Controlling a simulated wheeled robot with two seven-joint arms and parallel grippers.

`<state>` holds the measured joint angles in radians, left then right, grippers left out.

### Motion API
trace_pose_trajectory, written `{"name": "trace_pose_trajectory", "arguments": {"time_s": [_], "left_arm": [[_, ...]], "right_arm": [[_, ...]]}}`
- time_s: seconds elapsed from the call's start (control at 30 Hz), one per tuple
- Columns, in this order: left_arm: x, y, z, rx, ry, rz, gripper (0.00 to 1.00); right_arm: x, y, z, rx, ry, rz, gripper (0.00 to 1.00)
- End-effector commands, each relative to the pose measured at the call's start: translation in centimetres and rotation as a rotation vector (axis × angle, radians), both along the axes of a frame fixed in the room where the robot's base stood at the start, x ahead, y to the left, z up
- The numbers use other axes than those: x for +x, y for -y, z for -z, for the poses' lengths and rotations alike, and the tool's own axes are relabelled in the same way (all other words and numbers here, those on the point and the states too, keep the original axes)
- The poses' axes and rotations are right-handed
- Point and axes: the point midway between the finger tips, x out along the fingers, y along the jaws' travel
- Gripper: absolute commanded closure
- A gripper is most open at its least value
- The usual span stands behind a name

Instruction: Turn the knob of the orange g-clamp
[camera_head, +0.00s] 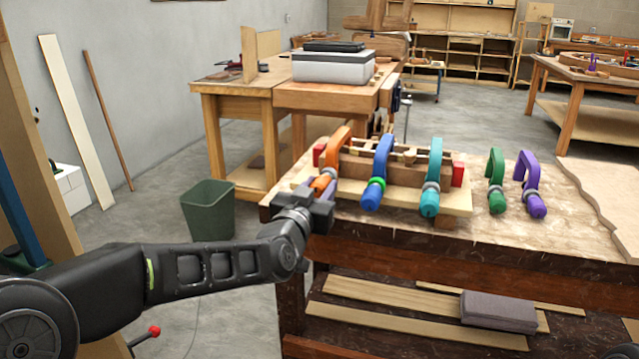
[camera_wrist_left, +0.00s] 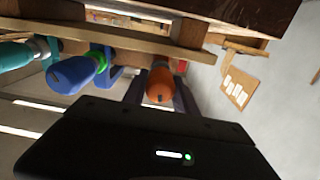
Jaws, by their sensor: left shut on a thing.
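The orange g-clamp (camera_head: 336,146) sits at the left end of the wooden lamination form (camera_head: 388,168) on the workbench. Its orange knob (camera_wrist_left: 160,84) points toward my left wrist camera. My left gripper (camera_head: 320,190) reaches in from the left and is shut on this knob, with a finger on each side of it in the wrist view. The gripper partly hides the knob in the head view. A blue clamp (camera_head: 381,160) and a teal clamp (camera_head: 433,170) stand to the right on the same form. My right gripper is not in view.
A green clamp (camera_head: 496,180) and a purple clamp (camera_head: 530,182) stand farther right on the workbench (camera_head: 560,235). The blue clamp's handle (camera_wrist_left: 75,73) is close beside my left gripper. A green bin (camera_head: 209,210) stands on the floor at left.

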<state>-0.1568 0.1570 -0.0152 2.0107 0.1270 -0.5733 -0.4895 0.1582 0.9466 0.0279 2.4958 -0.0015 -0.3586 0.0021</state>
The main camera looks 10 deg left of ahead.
Motion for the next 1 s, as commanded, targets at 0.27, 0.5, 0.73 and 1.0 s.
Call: {"name": "trace_pose_trajectory", "arguments": {"time_s": [0.27, 0.5, 0.73, 1.0], "left_arm": [[0.0, 0.0, -0.2, 0.259, 0.02, -0.001, 1.0], [0.0, 0.0, -0.2, 0.487, 0.038, -0.001, 1.0], [0.0, 0.1, -0.3, 0.705, 0.056, -0.001, 1.0], [0.1, 0.1, -0.3, 0.96, 0.077, -0.002, 1.0]], "right_arm": [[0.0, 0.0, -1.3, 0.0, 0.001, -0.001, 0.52], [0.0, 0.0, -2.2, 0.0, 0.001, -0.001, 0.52], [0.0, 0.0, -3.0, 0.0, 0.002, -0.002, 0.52], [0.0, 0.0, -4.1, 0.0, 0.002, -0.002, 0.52]]}}
